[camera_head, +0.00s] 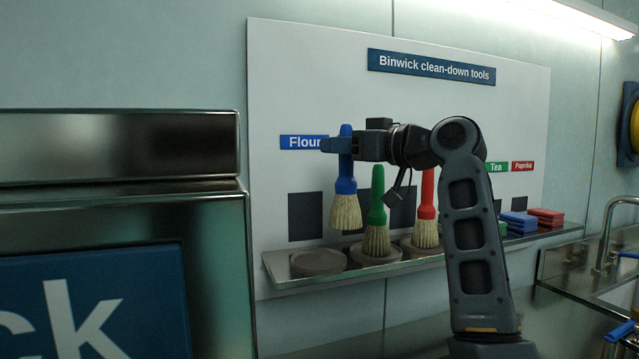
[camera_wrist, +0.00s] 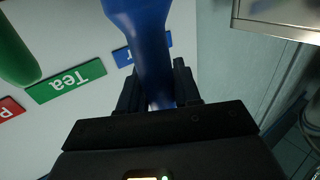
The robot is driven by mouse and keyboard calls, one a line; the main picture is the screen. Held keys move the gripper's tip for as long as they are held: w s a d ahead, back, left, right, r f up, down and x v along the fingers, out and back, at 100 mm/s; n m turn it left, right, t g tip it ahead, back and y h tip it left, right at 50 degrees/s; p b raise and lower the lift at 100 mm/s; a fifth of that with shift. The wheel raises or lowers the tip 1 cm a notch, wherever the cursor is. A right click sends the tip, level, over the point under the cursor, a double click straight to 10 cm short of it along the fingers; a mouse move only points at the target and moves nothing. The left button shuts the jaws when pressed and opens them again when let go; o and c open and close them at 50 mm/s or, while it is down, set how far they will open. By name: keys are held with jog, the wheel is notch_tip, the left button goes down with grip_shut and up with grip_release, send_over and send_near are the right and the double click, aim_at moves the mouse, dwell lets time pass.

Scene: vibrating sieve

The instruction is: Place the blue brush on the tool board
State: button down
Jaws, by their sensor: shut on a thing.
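The blue brush (camera_head: 346,205) hangs upright in my gripper (camera_head: 338,146), bristles down, in front of the tool board (camera_head: 400,110). My gripper is shut on its blue handle, which also shows in the wrist view (camera_wrist: 150,50) between the fingers (camera_wrist: 158,88). In the head view the bristles appear above and a little right of an empty round holder (camera_head: 318,262) on the board's shelf. The brush looks apart from the shelf; its exact depth is hard to tell. The blue "Flour" label (camera_head: 303,142) is just behind my gripper.
A green brush (camera_head: 377,215) and a red brush (camera_head: 427,200) stand in the neighbouring round holders to the right. Blue pads (camera_head: 519,222) and red pads (camera_head: 546,216) lie farther right on the shelf. A large metal machine (camera_head: 215,240) stands at the left.

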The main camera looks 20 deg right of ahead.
jog(key=w+a+f+p, duration=0.2)
jog(key=w+a+f, duration=0.2)
jog(key=f, duration=0.3)
jog(key=shift+f, duration=0.25)
jog(key=shift+a+f, duration=0.1)
jog(key=c, duration=0.8)
grip_release()
jog(key=b, duration=0.3)
send_near(346, 188)
jog(key=x, duration=0.6)
